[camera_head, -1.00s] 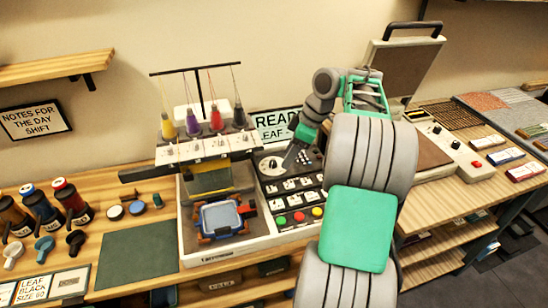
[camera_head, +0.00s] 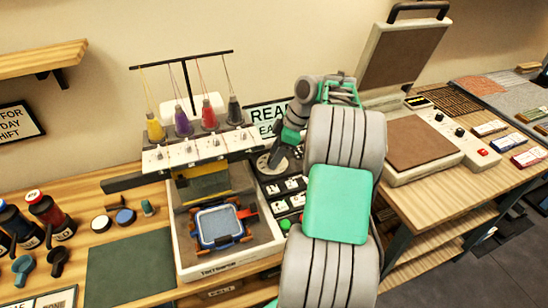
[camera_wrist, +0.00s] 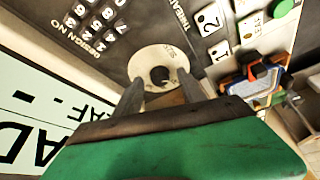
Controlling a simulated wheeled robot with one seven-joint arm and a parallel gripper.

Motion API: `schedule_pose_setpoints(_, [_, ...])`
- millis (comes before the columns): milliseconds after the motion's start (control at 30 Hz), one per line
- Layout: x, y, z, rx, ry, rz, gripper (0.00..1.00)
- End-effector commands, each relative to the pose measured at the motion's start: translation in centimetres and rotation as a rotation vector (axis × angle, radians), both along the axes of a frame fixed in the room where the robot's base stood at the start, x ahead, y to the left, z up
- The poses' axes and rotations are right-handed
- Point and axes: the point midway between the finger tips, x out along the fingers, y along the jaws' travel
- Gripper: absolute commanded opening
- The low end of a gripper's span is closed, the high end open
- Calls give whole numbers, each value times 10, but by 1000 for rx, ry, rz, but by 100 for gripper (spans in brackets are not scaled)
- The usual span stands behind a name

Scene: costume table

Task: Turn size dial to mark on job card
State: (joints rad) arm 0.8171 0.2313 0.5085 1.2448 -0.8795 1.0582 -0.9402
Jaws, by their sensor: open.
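The size dial (camera_head: 263,164) is a pale round disc with a dark centre knob on the embroidery machine's black control panel. In the wrist view, the dial (camera_wrist: 147,58) carries partly legible lettering. My gripper (camera_head: 273,160) reaches down at the dial. In the wrist view my gripper (camera_wrist: 160,90) is open, its two grey fingers on either side of the dark knob; I cannot tell whether they touch it. The job card with the size mark is not readable now; only part of a card (camera_head: 48,299) shows at the bottom left edge.
Keypad buttons (camera_wrist: 95,22) and numbered keys (camera_wrist: 212,30) lie close around the dial. A blue hoop (camera_head: 218,224) sits in the machine. A "READ" sign (camera_head: 268,117) stands behind the panel. A heat press (camera_head: 415,140) stands open at right.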

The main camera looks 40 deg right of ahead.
Motion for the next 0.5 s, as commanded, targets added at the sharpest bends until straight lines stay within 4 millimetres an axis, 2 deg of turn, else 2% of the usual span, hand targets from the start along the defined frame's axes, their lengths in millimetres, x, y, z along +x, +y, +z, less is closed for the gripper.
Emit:
schedule_pose_setpoints(267, [2,3,-3,-1,0,3,48])
schedule_pose_setpoints(500, [2,3,-3,-1,0,4,28])
